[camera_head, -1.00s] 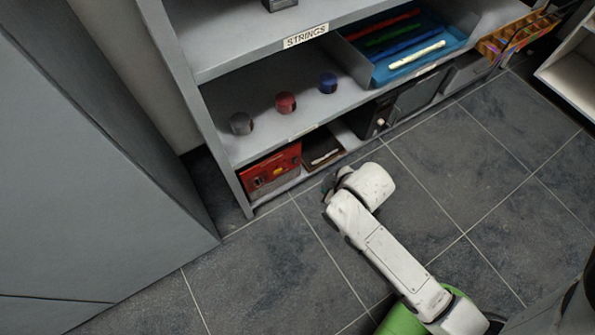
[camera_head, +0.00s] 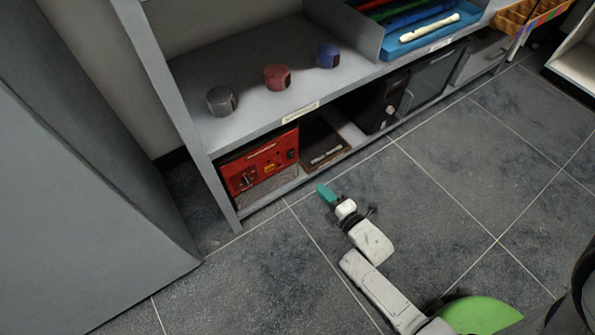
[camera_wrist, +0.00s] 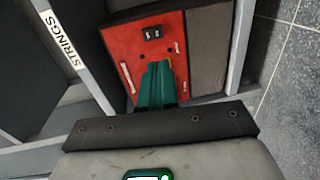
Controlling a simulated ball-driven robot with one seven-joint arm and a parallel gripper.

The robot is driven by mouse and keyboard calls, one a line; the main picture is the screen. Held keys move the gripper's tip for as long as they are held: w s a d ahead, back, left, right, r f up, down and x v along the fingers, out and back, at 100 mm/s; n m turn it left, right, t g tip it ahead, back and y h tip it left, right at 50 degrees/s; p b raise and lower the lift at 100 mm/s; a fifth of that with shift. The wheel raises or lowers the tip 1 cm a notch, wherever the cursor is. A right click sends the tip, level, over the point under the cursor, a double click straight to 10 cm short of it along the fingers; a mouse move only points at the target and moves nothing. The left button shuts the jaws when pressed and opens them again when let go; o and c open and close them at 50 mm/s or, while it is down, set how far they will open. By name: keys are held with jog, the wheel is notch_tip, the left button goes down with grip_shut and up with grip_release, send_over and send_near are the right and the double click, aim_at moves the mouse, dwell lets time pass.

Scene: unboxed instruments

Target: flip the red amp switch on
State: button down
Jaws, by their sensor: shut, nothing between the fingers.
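The red amp (camera_head: 262,165) stands on the bottom shelf at the left end, its red panel facing out above a grey grille. In the wrist view the red amp (camera_wrist: 176,36) shows at a tilt, with a small black switch (camera_wrist: 152,33) on its panel. My gripper (camera_head: 322,191) is shut and empty, its teal fingers over the floor just in front of the shelf, right of the amp. In the wrist view my gripper (camera_wrist: 156,68) points at the amp panel and covers its middle. I cannot tell which way the switch is set.
The shelf's front edge (camera_head: 267,205) runs below the amp. A brown tray (camera_head: 322,163) with a pale item and a black device (camera_head: 388,103) stand to the right. Grey, red and blue round objects sit on the shelf above. The tiled floor (camera_head: 450,170) is clear.

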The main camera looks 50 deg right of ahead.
jog(key=b, duration=0.5)
send_near(292, 157)
jog(key=x, duration=0.5)
jog(key=shift+w+f, duration=0.2)
jog(key=shift+f, duration=0.05)
jog(key=shift+w+d, duration=0.3)
jog(key=shift+w, duration=0.4)
